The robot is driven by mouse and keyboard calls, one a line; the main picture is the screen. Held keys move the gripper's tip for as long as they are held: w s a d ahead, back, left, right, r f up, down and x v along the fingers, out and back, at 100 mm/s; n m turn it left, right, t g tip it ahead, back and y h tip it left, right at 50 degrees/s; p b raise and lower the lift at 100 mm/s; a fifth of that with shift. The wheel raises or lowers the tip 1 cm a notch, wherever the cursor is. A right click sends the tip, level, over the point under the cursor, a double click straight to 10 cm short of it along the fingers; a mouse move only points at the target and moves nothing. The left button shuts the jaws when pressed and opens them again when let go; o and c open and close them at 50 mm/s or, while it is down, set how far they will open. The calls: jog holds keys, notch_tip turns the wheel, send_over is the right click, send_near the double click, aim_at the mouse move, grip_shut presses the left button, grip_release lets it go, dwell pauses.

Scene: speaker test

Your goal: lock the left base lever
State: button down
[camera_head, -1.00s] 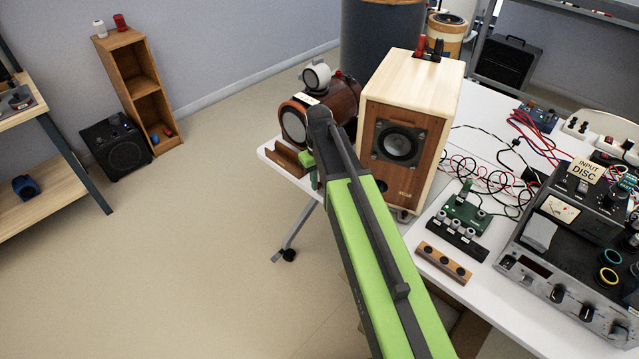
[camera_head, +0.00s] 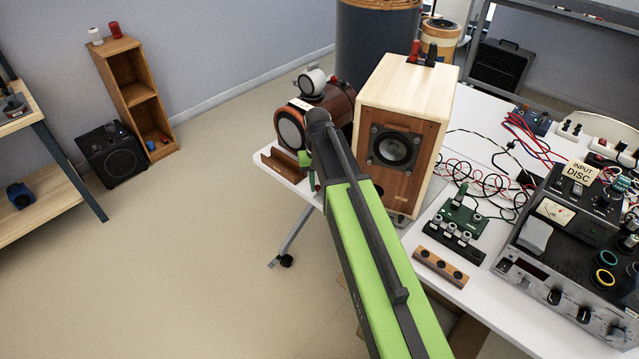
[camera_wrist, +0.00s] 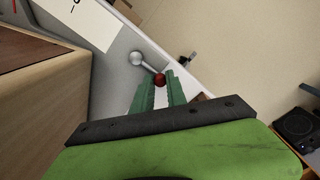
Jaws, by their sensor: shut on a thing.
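In the wrist view, a short silver lever (camera_wrist: 148,67) has a round silver pivot at one end and a red ball knob (camera_wrist: 159,79) at the other. It lies against a pale grey surface. My gripper (camera_wrist: 160,84) has its two green fingers closed around the red knob. In the head view, my gripper (camera_head: 308,168) is at the table's left end, beside the wooden speaker (camera_head: 398,150), mostly hidden by my arm. The lever is hidden there.
A dark red cylinder-shaped device (camera_head: 338,104) stands behind my arm. The white table (camera_head: 408,238) holds a green circuit board (camera_head: 462,218), loose cables and a control unit (camera_head: 545,262). Open floor lies left of the table.

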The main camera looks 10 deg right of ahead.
aim_at(318, 186)
jog(key=c, duration=1.4)
grip_release()
jog(key=shift+f, duration=0.1)
jog(key=shift+o, duration=0.2)
jog(key=shift+r, duration=0.2)
notch_tip(318, 186, up, 17)
jog(key=p, duration=1.7)
